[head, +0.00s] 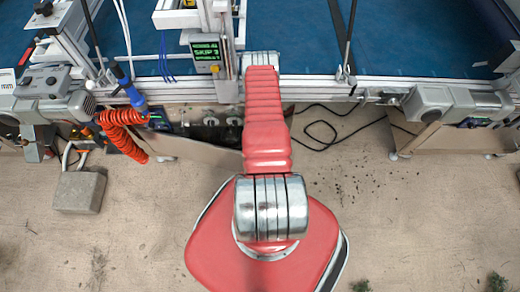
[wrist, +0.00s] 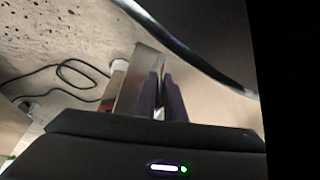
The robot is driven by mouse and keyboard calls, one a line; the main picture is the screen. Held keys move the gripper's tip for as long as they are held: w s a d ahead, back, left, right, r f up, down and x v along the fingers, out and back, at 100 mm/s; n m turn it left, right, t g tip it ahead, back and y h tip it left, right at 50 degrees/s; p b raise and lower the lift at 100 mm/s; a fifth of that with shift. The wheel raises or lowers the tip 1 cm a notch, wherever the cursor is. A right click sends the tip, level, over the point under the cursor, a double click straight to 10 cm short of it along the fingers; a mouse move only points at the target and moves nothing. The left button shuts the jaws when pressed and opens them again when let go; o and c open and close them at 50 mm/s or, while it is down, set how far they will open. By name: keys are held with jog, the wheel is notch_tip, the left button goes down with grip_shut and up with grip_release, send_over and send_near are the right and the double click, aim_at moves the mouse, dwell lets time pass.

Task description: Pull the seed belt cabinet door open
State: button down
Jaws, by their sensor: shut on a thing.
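The seed belt cabinet door (head: 200,152) is a thin beige panel under the machine's front rail in the head view. It stands at an angle to the frame, partly open, with a dark gap and cabinet parts showing behind its top edge. Its right end is hidden by my red arm. In the wrist view a beige surface that looks like the door (wrist: 215,98) lies right of my gripper (wrist: 160,90). The two dark fingers are close together, shut on a small pale part between them that looks like the door's handle. In the head view my gripper is hidden under the arm.
A black cable (head: 325,125) lies looped on the floor right of my arm. A coiled orange hose (head: 122,122) hangs left of the door. A grey block (head: 80,192) stands on the floor at left. The floor in front of the door is mostly clear.

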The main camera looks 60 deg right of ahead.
jog(key=shift+w+r, duration=0.2)
jog(key=shift+w, duration=0.1)
jog(key=c, duration=2.1)
grip_release()
jog(key=shift+o, duration=1.3)
jog(key=shift+s+a, duration=0.1)
jog(key=shift+s, duration=0.15)
jog(key=shift+r, duration=4.9)
